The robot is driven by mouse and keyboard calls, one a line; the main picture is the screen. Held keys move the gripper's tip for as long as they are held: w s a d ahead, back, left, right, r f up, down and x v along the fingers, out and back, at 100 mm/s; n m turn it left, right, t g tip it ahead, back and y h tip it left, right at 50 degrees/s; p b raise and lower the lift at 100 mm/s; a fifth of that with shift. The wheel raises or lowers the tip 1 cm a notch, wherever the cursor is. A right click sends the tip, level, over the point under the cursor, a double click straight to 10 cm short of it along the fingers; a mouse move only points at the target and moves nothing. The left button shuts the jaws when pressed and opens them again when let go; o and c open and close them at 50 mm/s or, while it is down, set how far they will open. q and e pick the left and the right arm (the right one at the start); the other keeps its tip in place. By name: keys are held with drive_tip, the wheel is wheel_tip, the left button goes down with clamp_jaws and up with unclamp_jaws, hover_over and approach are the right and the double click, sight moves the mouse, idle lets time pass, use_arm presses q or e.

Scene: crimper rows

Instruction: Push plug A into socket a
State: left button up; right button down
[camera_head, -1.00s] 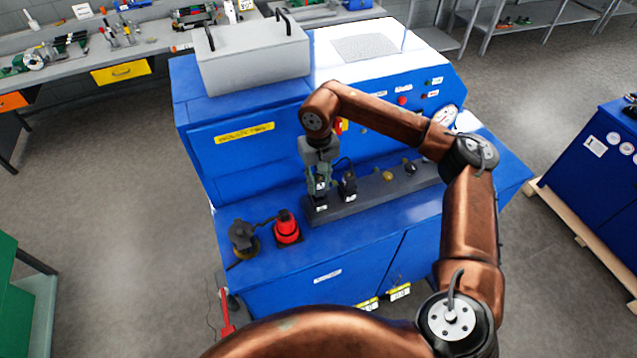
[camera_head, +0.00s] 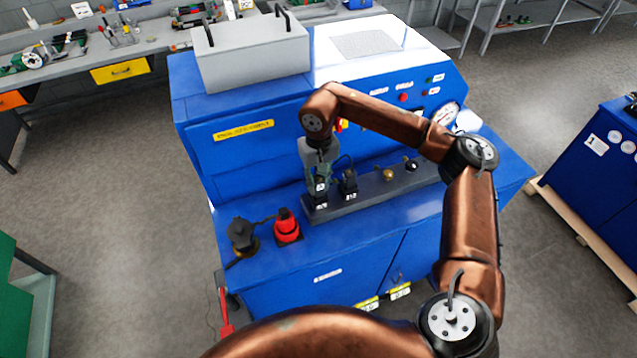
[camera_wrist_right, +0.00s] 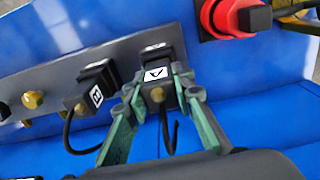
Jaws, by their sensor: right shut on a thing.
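Plug A (camera_wrist_right: 157,76), a black block with a white "A" label and a cable, is between the green fingers of my right gripper (camera_wrist_right: 162,97), which is shut on it. In the head view, the right gripper (camera_head: 319,178) points down over the left end of the grey socket strip (camera_head: 375,195), with plug A (camera_head: 321,190) in it. Plug A stands at the end place of the strip, over socket a, which is mostly hidden by it. I cannot tell how deep it sits. My left gripper is not in view.
Plug B (camera_wrist_right: 93,94) stands in the strip close beside plug A. Brass and dark sockets (camera_head: 388,175) follow to the right. A red connector (camera_head: 286,226) and a black capped one (camera_head: 242,235) stand left of the strip on the blue bench (camera_head: 300,265).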

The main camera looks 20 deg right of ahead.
sight(319, 178)
drive_tip(key=shift+f+b, duration=0.65)
drive_tip(key=shift+f, duration=0.2)
drive_tip(key=c, duration=1.6)
unclamp_jaws()
drive_tip(key=shift+r, duration=0.25)
wheel_tip(319, 178, up, 12)
drive_tip(key=shift+f, duration=0.2)
